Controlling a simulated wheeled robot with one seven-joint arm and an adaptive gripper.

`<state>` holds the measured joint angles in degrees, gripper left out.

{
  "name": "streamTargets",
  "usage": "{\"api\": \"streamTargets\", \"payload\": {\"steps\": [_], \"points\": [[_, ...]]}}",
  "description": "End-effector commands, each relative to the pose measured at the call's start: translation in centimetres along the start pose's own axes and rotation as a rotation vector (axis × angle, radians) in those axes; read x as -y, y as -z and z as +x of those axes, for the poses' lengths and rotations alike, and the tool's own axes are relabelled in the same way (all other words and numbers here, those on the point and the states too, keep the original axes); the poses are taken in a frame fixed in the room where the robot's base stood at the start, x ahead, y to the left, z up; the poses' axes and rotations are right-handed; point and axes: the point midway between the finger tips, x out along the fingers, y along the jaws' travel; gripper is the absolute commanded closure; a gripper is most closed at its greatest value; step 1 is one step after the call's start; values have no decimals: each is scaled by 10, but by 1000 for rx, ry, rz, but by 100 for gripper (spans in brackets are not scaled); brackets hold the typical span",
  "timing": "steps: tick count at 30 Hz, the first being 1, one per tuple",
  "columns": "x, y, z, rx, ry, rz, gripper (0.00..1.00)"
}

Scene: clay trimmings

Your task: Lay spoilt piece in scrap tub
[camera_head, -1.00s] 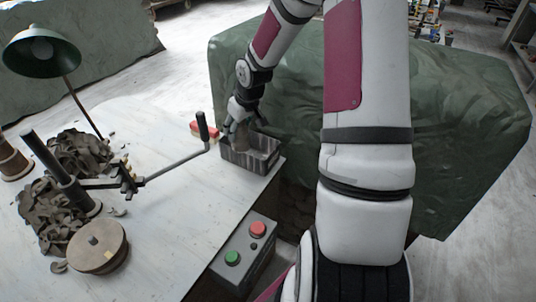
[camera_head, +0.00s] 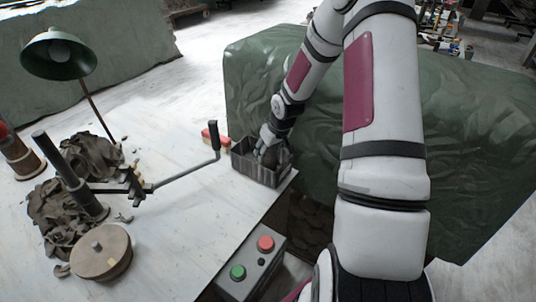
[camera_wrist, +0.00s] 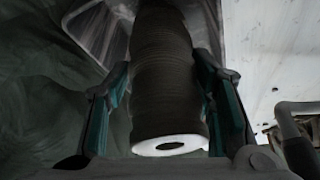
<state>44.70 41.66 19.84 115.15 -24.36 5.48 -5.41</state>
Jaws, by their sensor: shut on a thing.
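The spoilt piece is a dark, ribbed clay cylinder (camera_wrist: 162,65) with a pale end that has a hole in it. My gripper (camera_head: 269,146) is shut on it; in the wrist view the teal-lined fingers (camera_wrist: 163,80) stand on either side of it. The scrap tub (camera_head: 256,171) is a grey open box at the table's right edge. In the head view my gripper is down at the tub's opening, and the piece shows dark inside the rim. I cannot tell whether the piece touches the tub floor. A grey tub wall (camera_wrist: 92,25) shows in the wrist view.
A black-handled lever (camera_head: 214,136) reaches close to the tub's left side, with a red-and-tan block (camera_head: 211,137) behind it. A control box (camera_head: 252,262) with red and green buttons stands in front. Clay trimmings (camera_head: 55,205) and a round wooden disc (camera_head: 101,252) lie left. Green-draped bulk stands right.

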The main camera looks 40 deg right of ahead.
Motion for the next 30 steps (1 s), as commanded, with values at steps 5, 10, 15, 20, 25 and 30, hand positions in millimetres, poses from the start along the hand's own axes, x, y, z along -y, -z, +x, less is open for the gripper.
{"api": "streamTargets", "payload": {"steps": [5, 10, 15, 20, 25, 30], "points": [[0, -6, 17, -3, 0, -2, 100], [0, -6, 16, -3, -1, -2, 100], [0, -7, 19, -3, 0, -2, 100], [0, -8, 19, 0, 0, -2, 43], [0, -8, 19, -1, 0, -2, 43], [0, -6, 11, -2, -1, 0, 43]]}}
